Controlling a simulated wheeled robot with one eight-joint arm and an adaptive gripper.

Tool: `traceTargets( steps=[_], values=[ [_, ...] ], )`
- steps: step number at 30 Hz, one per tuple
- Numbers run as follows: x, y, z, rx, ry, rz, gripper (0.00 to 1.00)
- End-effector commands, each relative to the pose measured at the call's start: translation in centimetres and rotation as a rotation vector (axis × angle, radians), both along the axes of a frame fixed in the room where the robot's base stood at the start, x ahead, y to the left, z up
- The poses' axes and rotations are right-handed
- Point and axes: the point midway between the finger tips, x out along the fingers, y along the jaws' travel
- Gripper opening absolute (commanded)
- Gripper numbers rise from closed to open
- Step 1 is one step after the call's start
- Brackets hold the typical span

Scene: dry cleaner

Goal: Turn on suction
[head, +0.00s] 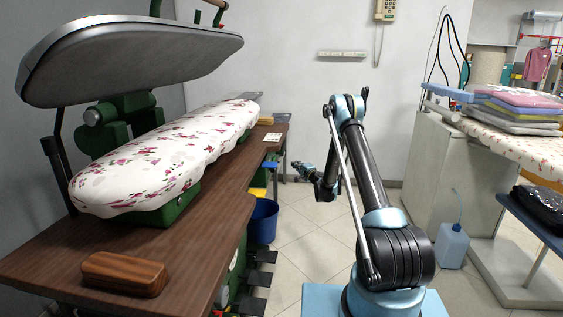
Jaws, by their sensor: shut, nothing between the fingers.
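An ironing press stands at the left, with a raised grey metal head (130,58) above a flower-patterned padded board (165,165). Several black pedals (258,278) stick out low on the right side of its wooden table (60,250). No label shows which control works the suction. My gripper (284,169) is shut and empty at the end of my folded arm. It is small in the picture, to the right of the table's far end and apart from it. Fine detail of the fingertips is too small to make out.
A blue bucket (264,222) stands beside the table, behind the pedals. A wooden block (124,273) lies on the near table corner. Open tiled floor (305,240) lies between the press and a grey ironing table (425,165) bearing folded clothes (515,105). A blue-white jug (452,246) stands on the floor.

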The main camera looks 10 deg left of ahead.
Motion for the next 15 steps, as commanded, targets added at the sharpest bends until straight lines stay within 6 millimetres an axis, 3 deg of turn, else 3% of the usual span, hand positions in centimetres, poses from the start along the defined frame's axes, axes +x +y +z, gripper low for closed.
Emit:
traceTargets(
  steps=[9,15],
  values=[
    [0.2,0.2,0.0,-0.001,-0.001,0.001,0.00],
    [2.0,1.4,0.0,-0.001,0.000,0.001,0.00]
  ],
)
